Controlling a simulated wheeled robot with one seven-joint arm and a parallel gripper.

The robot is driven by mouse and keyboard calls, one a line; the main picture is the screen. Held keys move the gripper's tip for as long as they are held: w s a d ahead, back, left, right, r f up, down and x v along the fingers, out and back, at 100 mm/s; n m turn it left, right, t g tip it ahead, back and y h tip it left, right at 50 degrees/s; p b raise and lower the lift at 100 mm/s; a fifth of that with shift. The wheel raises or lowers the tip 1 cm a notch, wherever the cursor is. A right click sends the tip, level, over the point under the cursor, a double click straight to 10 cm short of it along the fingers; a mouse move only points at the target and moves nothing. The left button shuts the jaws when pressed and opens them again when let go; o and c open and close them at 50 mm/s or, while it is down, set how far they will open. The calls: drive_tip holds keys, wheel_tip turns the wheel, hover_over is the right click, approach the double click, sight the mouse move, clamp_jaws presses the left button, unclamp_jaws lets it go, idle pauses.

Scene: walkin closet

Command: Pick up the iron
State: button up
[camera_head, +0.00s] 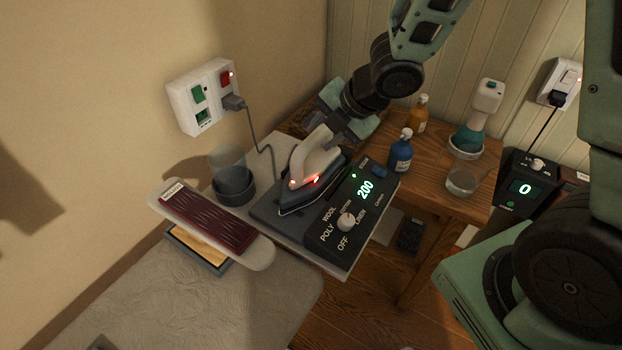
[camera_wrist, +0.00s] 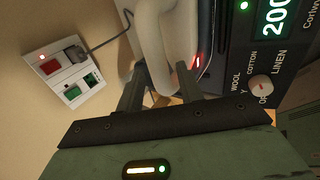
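The iron (camera_head: 318,160) has a pale handle and a dark body with glowing red lights. It rests on the dark base of a control unit (camera_head: 347,222) that reads 200. My gripper (camera_head: 338,128) is at the rear of the handle. In the wrist view, the fingers of my gripper (camera_wrist: 160,88) stand apart on either side of the lower part of the pale handle (camera_wrist: 152,48). The gripper looks open; whether a finger touches the handle is hard to tell. The iron's tip is out of the wrist view.
A wall socket (camera_head: 203,95) with a plugged cord is behind. A dark cup (camera_head: 233,187) and a small sleeve board (camera_head: 212,222) stand left.

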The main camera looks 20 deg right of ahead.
sight(307, 145)
drive_tip(key=shift+x, duration=3.45)
drive_tip(key=shift+w+r, duration=0.1)
clamp_jaws()
drive_tip(key=shift+r, duration=0.1)
